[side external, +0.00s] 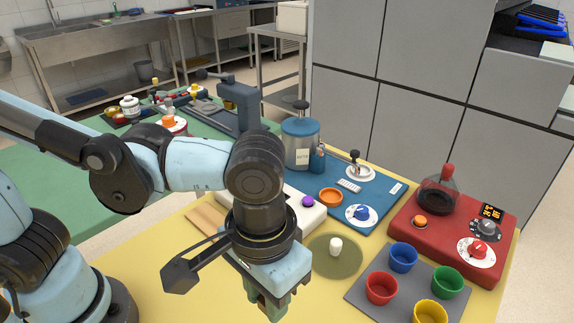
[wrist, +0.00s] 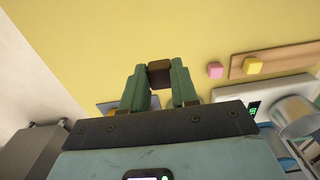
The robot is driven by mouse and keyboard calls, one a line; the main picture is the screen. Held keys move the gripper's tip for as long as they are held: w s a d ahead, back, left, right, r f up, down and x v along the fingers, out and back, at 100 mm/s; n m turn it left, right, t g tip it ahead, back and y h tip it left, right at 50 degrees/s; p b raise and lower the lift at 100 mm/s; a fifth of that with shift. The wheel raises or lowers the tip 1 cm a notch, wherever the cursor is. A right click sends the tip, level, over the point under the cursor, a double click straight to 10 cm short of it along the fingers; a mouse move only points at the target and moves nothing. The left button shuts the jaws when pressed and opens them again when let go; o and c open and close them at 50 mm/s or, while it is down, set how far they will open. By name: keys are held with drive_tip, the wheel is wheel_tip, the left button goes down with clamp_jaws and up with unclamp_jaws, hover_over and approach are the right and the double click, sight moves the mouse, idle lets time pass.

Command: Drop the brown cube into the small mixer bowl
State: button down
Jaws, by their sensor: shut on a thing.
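My gripper (wrist: 160,82) is shut on a brown cube (wrist: 160,73), held between its two green fingers in the wrist view. In the side view my gripper (side external: 270,305) points down at the front of the yellow table, and the cube is hidden there. No bowl is clearly marked as the small mixer bowl. My gripper is apart from both.
Several coloured cups (side external: 382,287), a red unit (side external: 440,243) and a white piece (side external: 336,246) on a round mat stand to the right.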

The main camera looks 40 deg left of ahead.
idle(0.3)
drive_tip(key=w+a+r, duration=0.3)
drive_tip(key=w+a, duration=0.7)
drive_tip(key=w, duration=0.4)
drive_tip(key=w+a+r, duration=0.1)
drive_tip(key=w+a, duration=0.3)
drive_tip(key=a, duration=0.4)
drive_tip(key=w+a, duration=0.3)
drive_tip(key=a, duration=0.5)
drive_tip(key=shift+f, duration=2.35)
drive_tip(key=c, duration=0.8)
unclamp_jaws()
